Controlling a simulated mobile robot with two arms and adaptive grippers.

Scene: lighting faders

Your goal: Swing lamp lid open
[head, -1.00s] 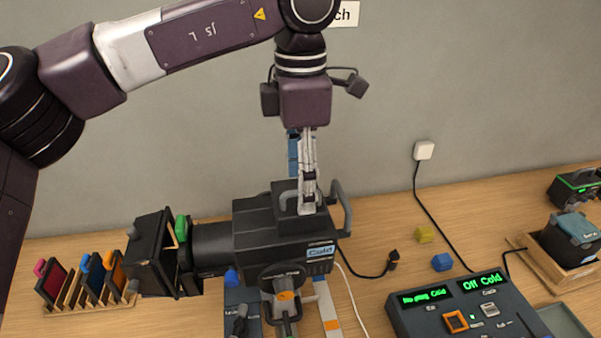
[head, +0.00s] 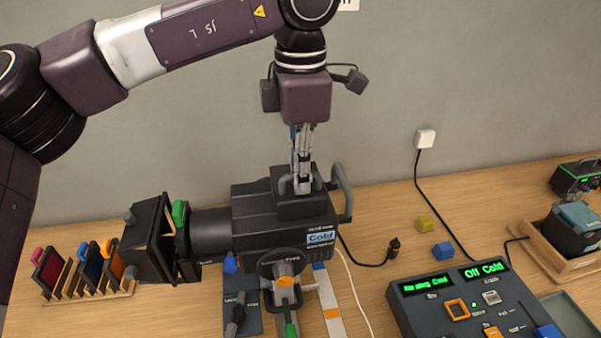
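The lamp (head: 255,232) is a dark grey boxy housing with a barrel pointing left and a "Cold" label on its side. Its lid (head: 308,208) is the raised block on top and looks closed. A grey handle (head: 284,185) shows at the lid's left, and a larger grey loop stands at the lamp's right. My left gripper (head: 303,188) points straight down at the lid, its fingertips at the top of the block beside the handle. The fingers show nearly edge-on, so I cannot tell whether they grip the handle. My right gripper is out of view.
A rack of coloured filters (head: 88,285) stands at the left. A control console (head: 465,305) reading "Off Cold" is at the lower right. A wooden tray (head: 545,245) is at the far right.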

